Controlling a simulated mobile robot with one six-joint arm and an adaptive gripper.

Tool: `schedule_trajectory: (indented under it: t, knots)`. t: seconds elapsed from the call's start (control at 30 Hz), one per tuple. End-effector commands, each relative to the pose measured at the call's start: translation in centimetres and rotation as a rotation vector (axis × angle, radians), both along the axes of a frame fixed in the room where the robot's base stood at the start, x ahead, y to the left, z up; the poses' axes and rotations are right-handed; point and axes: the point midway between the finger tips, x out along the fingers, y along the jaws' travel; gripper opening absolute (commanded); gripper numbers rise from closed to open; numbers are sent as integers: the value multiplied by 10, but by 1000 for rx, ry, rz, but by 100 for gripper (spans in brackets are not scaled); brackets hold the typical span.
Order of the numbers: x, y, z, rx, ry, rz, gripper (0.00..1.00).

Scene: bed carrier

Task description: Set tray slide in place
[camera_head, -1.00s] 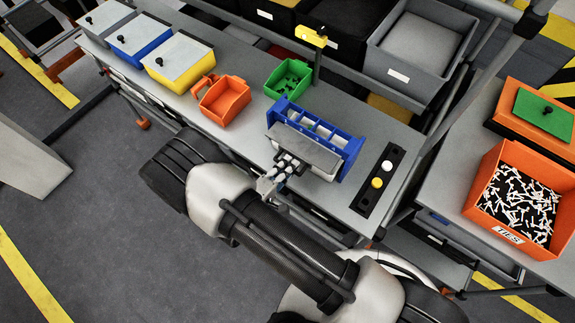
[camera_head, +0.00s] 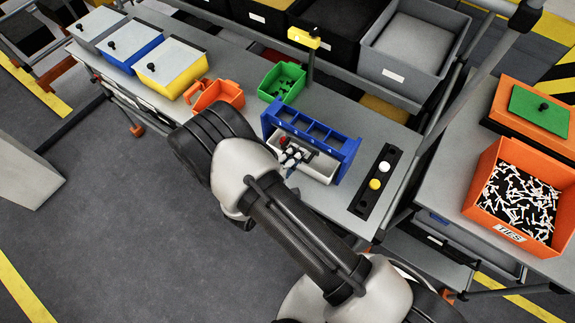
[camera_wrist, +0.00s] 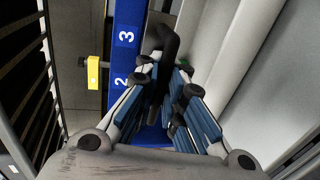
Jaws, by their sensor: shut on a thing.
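A blue rack (camera_head: 318,134) with numbered compartments stands on the bench, with a white tray (camera_head: 322,172) along its front. My gripper (camera_head: 292,157) is at the left part of the tray, close to the rack. The wrist view shows its fingers closed around a black hooked piece (camera_wrist: 166,45), beside the blue strip with numbers 2 and 3 (camera_wrist: 124,45). Pale panels (camera_wrist: 245,65) lie to the right of the fingers. I cannot tell whether the black piece belongs to a slide. A small red thing (camera_head: 283,141) shows by the rack's left end.
A green bin (camera_head: 284,80) and an orange bin (camera_head: 216,95) stand left of the rack. A yellow-topped post (camera_head: 305,38) rises behind it. A black strip with white and yellow buttons (camera_head: 376,180) lies to the right. Bare bench lies between rack and strip.

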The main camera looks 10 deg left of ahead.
Motion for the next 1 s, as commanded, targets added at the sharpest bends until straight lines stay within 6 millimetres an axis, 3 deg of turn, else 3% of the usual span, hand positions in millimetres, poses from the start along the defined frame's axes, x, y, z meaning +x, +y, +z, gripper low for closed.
schedule_trajectory:
  t: [0.33,0.37,0.67,1.0]
  knots:
    - [5,-1,1,0,-3,2,0]
    - [5,-1,1,0,-3,2,9]
    - [4,-2,1,-1,-2,1,29]
    - [3,-1,1,0,-1,1,29]
